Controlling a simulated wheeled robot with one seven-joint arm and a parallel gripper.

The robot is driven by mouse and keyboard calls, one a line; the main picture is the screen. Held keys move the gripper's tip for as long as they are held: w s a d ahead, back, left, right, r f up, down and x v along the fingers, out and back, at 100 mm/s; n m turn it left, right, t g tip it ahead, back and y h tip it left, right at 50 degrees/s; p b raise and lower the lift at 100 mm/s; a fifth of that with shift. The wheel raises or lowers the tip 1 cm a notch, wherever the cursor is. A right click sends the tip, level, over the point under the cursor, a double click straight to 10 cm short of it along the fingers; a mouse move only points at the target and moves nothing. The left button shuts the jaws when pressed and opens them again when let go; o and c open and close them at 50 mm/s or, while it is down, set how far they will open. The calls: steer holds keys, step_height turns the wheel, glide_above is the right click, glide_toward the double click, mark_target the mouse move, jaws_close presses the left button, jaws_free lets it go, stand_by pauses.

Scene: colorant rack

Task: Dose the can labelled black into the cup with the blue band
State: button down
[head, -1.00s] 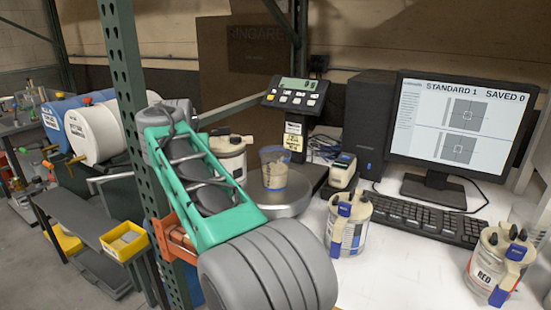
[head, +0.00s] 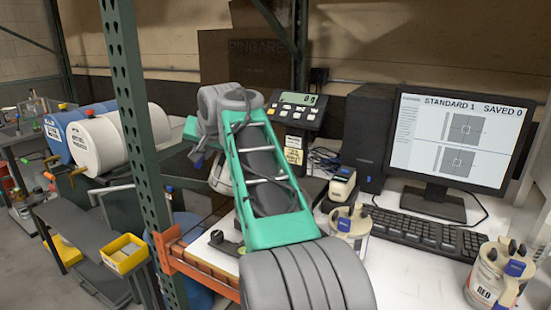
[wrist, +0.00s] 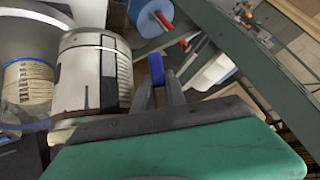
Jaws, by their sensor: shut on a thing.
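A pale can (wrist: 88,80) with dark marks fills the left-centre of the wrist view, beside my gripper (wrist: 160,88). The fingers are shut around a blue part like the blue handles on the other cans. Part of the can (head: 219,178) shows left of my arm in the head view, tilted; its label cannot be read.
The scale display (head: 296,106) stands behind my arm. A can (head: 350,224) and a red-labelled can (head: 490,276) stand on the white table, near the keyboard (head: 428,230) and monitor (head: 460,140). A green post (head: 139,140) and orange beam (head: 200,268) border the left.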

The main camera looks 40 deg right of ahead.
steer(key=shift+m+t+y, duration=0.3)
steer(key=r+p, duration=0.1)
steer(key=d+r, duration=0.1)
steer(key=r+p, duration=0.1)
steer(key=shift+s+d+r+p, duration=0.15)
steer(key=shift+s+r+p, duration=0.15)
steer(key=shift+s+r, duration=0.1)
steer(key=shift+f, duration=0.3)
steer(key=shift+r, duration=0.3)
steer(key=shift+s+d+r+p, duration=0.1)
steer(key=shift+d+r+p, duration=0.05)
steer(key=shift+r+p, duration=0.15)
steer(key=shift+d+r+p, duration=0.15)
steer(key=shift+r+p, duration=0.05)
steer(key=shift+p, duration=0.2)
steer(key=shift+s+d+r+y, duration=0.1)
steer(key=shift+s+r+y, duration=0.05)
steer(key=shift+y, duration=0.15)
steer(key=shift+s+d+r+m+t+y+p, duration=0.1)
steer(key=shift+s+d+r+m+t+p, duration=0.1)
steer(key=shift+r+p, duration=0.3)
steer(key=shift+s+d+r+m+t+y+p, duration=0.15)
steer(key=shift+d+r+p, duration=0.2)
steer(key=shift+p, duration=0.3)
steer(key=shift+s+d+r+m+t+y+p, duration=0.1)
steer(key=shift+r+t+p, duration=0.05)
steer(key=shift+r+p, duration=0.4)
steer(key=shift+d, duration=0.25)
stand_by(3.5)
